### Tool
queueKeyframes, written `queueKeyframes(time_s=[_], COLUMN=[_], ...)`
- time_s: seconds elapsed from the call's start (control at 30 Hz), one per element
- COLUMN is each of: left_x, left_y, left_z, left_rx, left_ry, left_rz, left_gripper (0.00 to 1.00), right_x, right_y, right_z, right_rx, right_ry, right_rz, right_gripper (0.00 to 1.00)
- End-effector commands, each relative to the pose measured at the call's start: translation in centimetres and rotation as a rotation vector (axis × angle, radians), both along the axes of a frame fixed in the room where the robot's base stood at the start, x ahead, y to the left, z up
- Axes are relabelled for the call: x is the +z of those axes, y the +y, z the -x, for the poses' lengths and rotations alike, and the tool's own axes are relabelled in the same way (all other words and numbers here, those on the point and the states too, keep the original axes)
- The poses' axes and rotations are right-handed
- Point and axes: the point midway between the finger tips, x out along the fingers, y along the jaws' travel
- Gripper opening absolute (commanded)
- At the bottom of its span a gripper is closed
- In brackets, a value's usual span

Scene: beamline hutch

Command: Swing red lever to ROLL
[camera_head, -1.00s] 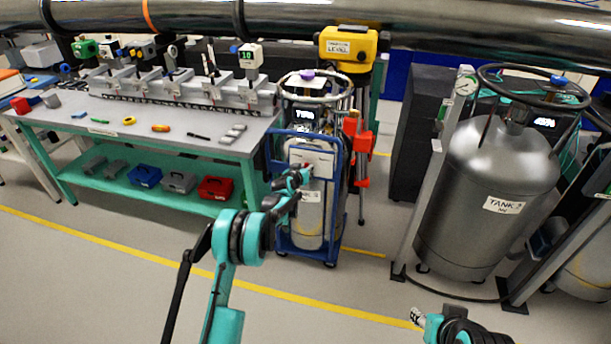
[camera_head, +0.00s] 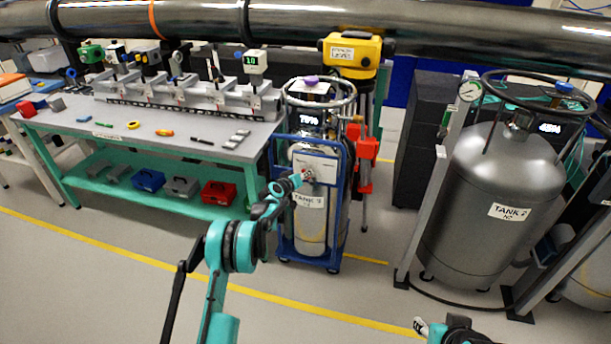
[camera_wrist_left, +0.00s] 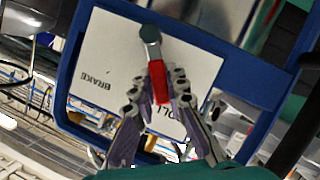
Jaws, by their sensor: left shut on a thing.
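The red lever (camera_wrist_left: 158,84) hangs from a round metal pivot on a white plate (camera_wrist_left: 110,55) in the left wrist view. The plate is marked BRAKE on the left; the ROLL lettering lies beside the lever's lower end, partly hidden. My left gripper (camera_wrist_left: 158,98) is shut on the lever, one finger on each side. In the head view, my left gripper (camera_head: 306,176) is at the plate (camera_head: 322,163) on the blue cart (camera_head: 345,190) carrying a tank. The lever is too small to make out there. My right gripper (camera_head: 420,326) is low and away from the cart.
A bench (camera_head: 235,152) with tools stands left of the cart. A yellow level (camera_head: 352,54) on a tripod is behind it. A large grey tank (camera_head: 490,175) stands to the right. The floor in front is clear, with a yellow line.

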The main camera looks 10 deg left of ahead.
Motion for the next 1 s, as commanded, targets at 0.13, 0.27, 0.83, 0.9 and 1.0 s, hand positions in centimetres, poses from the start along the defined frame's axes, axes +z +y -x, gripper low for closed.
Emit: queueKeyframes(time_s=[0.13,0.27,0.83,0.9,1.0], left_x=[0.0,0.0,0.9,1.5,2.2], left_y=[0.0,0.0,0.8,1.2,1.7], left_z=[0.0,0.0,2.6,4.0,6.2], left_rx=[0.000,0.000,0.001,0.002,0.002], left_ry=[0.000,0.000,0.001,0.000,0.000], left_rz=[-0.001,-0.002,-0.003,-0.001,-0.002], left_gripper=[0.00,0.29,0.35,0.35,0.35], right_x=[0.0,0.0,0.0,0.0,0.0], right_y=[0.0,0.0,0.0,0.0,0.0], right_z=[0.0,0.0,0.0,0.0,0.0], right_rx=[0.000,0.000,0.000,0.000,0.000], right_ry=[0.000,0.000,0.000,0.000,0.000], right_rz=[0.000,0.000,0.000,0.000,0.000], right_gripper=[0.40,0.40,0.40,0.40,0.40])
